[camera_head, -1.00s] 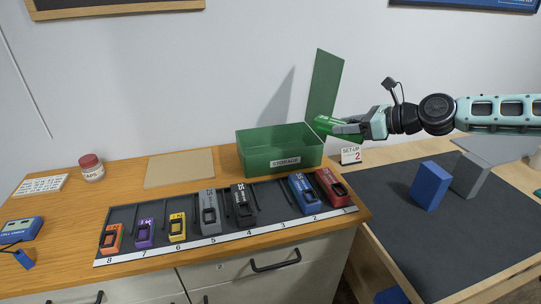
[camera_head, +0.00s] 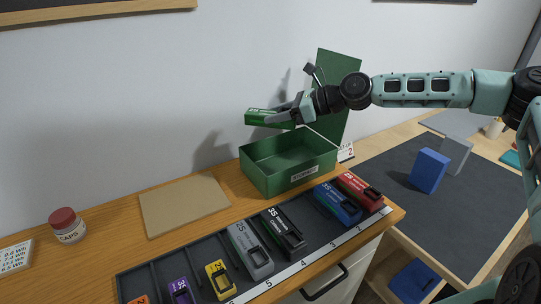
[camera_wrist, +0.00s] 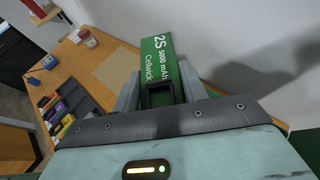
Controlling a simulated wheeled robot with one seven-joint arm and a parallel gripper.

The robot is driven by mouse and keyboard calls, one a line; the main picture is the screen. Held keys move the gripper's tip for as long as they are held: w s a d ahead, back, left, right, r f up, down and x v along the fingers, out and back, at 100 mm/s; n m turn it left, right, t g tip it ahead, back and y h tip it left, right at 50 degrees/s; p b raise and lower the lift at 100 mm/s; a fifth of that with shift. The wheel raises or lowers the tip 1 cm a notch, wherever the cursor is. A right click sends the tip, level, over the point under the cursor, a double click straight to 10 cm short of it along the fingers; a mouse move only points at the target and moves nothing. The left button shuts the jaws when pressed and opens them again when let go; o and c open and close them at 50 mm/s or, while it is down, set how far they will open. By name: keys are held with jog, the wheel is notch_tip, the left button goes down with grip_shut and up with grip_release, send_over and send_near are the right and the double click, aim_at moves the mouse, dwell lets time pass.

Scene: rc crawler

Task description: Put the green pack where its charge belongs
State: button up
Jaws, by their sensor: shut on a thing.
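My gripper (camera_head: 281,116) is shut on a green pack (camera_head: 261,118) and holds it in the air above the back left of the green storage box. A numbered dark rack (camera_head: 145,280) in front holds red, blue, black, grey, yellow, purple and orange packs. The space by number 3 is bare.
A tan board (camera_head: 185,205) lies left of the box. A caps jar (camera_head: 66,226) and a card with Wh figures (camera_head: 16,257) are farther left. A number 2 sign (camera_head: 346,152) stands at the box's right. A blue block (camera_head: 429,170) stands on the dark mat at right.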

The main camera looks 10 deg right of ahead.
notch_tip(320, 180, down, 8)
jog(key=p, duration=0.1)
jog(key=shift+f, duration=0.25)
jog(key=shift+f, duration=0.3)
jog(key=shift+f, duration=0.15)
jog(key=o, duration=1.2)
jog(key=shift+f, duration=0.1)
jog(key=v, duration=0.4)
jog(key=b+v, duration=0.1)
jog(key=v, duration=0.3)
jog(key=b+v, duration=0.1)
jog(key=v, duration=0.3)
jog(key=shift+s+r, duration=0.1)
jog(key=shift+r, duration=0.4)
